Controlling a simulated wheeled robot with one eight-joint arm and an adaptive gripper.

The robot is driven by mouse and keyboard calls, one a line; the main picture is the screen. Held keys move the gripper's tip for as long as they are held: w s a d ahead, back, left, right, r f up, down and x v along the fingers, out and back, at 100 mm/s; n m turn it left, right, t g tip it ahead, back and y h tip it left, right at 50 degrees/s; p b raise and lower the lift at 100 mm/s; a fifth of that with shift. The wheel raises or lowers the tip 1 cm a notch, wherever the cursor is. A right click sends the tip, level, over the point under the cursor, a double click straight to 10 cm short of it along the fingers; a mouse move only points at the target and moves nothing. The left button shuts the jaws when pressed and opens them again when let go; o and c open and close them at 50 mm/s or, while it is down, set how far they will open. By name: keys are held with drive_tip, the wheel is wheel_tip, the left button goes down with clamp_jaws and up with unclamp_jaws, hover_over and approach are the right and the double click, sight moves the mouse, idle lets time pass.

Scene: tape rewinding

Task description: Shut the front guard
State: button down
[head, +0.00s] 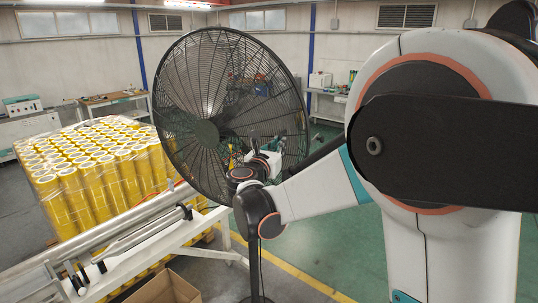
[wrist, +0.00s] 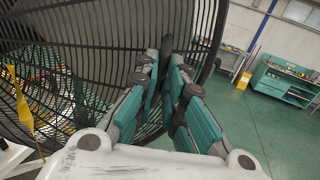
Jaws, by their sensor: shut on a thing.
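A large black fan (head: 205,132) on a stand fills the middle of the head view. Its round wire guard (head: 270,75) faces the view, and I cannot tell there where the front guard parts from the rear one. In the wrist view the front guard's wire grille (wrist: 110,35) spans the upper left and middle, with its curved rim running down to the fingers. My gripper (wrist: 168,62) has its teal fingers closed on a dark part of the guard near this rim. The exact contact is partly hidden. In the head view my gripper is mostly hidden among the guard wires.
Wrapped yellow rolls (head: 95,165) stand at the left. A white frame with metal rollers (head: 140,238) lies in front of them, close to the fan. An open cardboard box (head: 165,290) is at the bottom. A teal workbench (wrist: 285,82) stands far right, with clear green floor before it.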

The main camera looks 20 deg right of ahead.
drive_tip(key=shift+d+r, duration=0.1)
drive_tip(key=shift+d, duration=0.1)
drive_tip(key=c, duration=1.8)
unclamp_jaws()
drive_tip(key=shift+w+d, duration=0.1)
drive_tip(key=shift+o, duration=0.6)
drive_tip(key=shift+w+d, duration=0.2)
drive_tip(key=shift+d, duration=0.2)
drive_tip(key=v, duration=0.8)
drive_tip(key=shift+w+a, duration=0.1)
